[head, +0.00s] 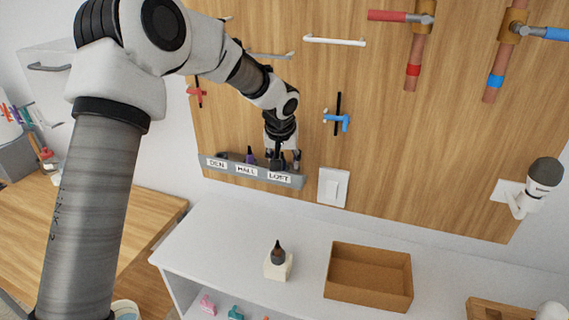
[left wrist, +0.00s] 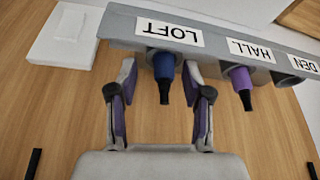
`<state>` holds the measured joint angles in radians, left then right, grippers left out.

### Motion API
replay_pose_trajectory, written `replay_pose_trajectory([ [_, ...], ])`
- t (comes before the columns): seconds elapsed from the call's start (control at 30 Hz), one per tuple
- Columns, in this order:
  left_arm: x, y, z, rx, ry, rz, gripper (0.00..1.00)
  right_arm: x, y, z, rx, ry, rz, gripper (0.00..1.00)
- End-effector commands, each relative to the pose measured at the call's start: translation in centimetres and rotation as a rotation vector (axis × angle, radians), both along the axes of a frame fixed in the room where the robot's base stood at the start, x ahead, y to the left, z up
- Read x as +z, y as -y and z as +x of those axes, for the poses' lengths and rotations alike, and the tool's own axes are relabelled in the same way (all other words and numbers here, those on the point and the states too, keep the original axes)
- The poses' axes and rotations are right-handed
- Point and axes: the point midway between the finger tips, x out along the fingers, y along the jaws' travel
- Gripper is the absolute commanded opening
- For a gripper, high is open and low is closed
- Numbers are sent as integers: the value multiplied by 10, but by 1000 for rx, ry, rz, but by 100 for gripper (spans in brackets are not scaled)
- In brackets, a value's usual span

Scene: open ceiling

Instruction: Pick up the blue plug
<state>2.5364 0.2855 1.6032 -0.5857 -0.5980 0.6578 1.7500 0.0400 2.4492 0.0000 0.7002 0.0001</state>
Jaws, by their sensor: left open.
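The blue plug (left wrist: 164,75) sits in the LOFT socket of a grey labelled strip (left wrist: 118,22) on the wooden wall panel. My left gripper (left wrist: 161,82) is open, with one finger on each side of the blue plug and gaps visible between. In the head view my left gripper (head: 282,158) is at the right end of the strip and mostly hides the blue plug. A purple plug (left wrist: 241,86) sits in the HALL socket beside it; it also shows in the head view (head: 249,156). The DEN socket (left wrist: 287,79) appears empty. My right gripper is out of view.
A white switch (head: 334,187) is on the panel just right of the strip. Below, a white counter (head: 215,240) holds a dark-tipped item in a white block (head: 278,265) and an open brown box (head: 369,298). Coloured valves and a white handle are higher up.

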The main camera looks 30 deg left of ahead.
Motion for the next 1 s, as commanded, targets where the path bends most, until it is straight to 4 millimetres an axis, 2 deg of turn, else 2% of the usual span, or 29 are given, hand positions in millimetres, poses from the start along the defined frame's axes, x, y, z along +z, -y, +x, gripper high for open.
replay_pose_trajectory([
  [0.07,1,0,0,0,1,0,50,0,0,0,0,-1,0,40],
  [0.1,1,0,0,0,1,0,42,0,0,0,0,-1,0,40],
  [0.17,1,0,0,0,1,0,21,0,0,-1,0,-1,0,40],
  [0.2,1,0,0,0,1,0,7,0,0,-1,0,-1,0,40],
  [0.23,1,0,0,0,1,0,0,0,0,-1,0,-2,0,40],
  [0.67,2,0,0,1,1,-1,0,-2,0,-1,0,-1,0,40],
  [0.83,17,0,1,1,5,1,0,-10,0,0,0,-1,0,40],
  [0.97,36,0,2,1,7,1,0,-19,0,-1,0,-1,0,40],
  [1.0,34,5,-8,-1,4,1,0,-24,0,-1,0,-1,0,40],
])
